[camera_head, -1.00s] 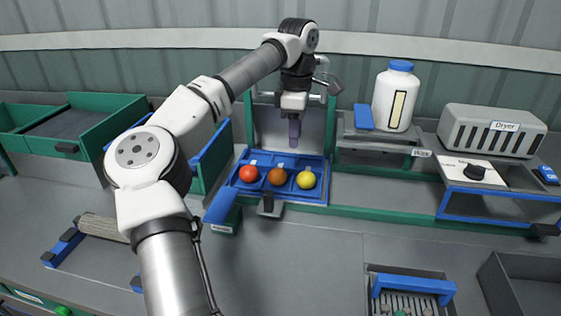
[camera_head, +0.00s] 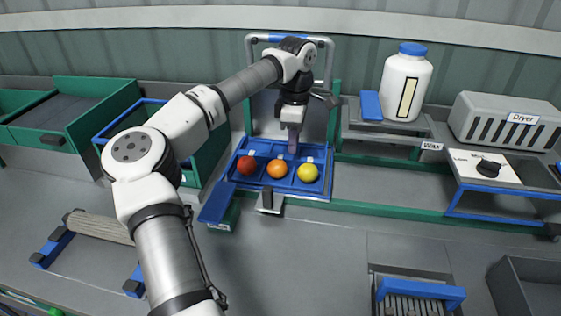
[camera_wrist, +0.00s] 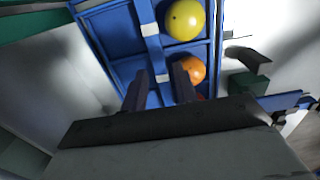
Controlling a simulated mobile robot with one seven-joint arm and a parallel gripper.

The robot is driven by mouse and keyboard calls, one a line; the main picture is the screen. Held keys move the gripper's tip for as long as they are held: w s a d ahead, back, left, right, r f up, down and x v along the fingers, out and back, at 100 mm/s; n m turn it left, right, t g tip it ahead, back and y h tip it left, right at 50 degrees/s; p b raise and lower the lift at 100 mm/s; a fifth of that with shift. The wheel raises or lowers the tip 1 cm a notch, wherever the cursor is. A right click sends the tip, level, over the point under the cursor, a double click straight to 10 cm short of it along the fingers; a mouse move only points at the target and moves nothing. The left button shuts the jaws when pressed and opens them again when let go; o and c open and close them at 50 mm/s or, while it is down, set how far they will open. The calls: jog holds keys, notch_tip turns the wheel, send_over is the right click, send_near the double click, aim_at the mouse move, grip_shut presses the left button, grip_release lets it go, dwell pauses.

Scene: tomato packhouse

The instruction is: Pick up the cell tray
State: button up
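The blue cell tray (camera_head: 262,149) sits at the back of the bench. Its front cells hold a red tomato (camera_head: 246,165), an orange tomato (camera_head: 277,168) and a yellow tomato (camera_head: 308,172); its back cells look empty. My gripper (camera_head: 292,149) points down over the tray's middle. In the wrist view its fingers (camera_wrist: 160,88) are apart, one on each side of the tray's raised central bar (camera_wrist: 153,45), with nothing held. I cannot tell whether they touch the bar. The red tomato is mostly hidden in the wrist view.
A metal frame (camera_head: 327,62) stands behind the tray. A white bottle (camera_head: 404,88) and a grey dryer (camera_head: 508,122) are at right. A green bin (camera_head: 75,120) is at left. A black latch-like part (camera_head: 268,200) stands at the tray's front edge.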

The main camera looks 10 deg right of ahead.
aim_at(291, 157)
jog(key=shift+w+a+f+p, duration=0.15)
jog(key=shift+f+p, duration=0.3)
jog(key=shift+f, duration=0.9)
jog(key=shift+w+a+f+p, duration=0.15)
jog(key=shift+f+p, duration=0.25)
jog(key=shift+f, duration=0.9)
jog(key=shift+d, duration=0.1)
jog(key=shift+c, duration=0.3)
jog(key=c, duration=0.5)
grip_shut()
jog(key=shift+r, duration=0.15)
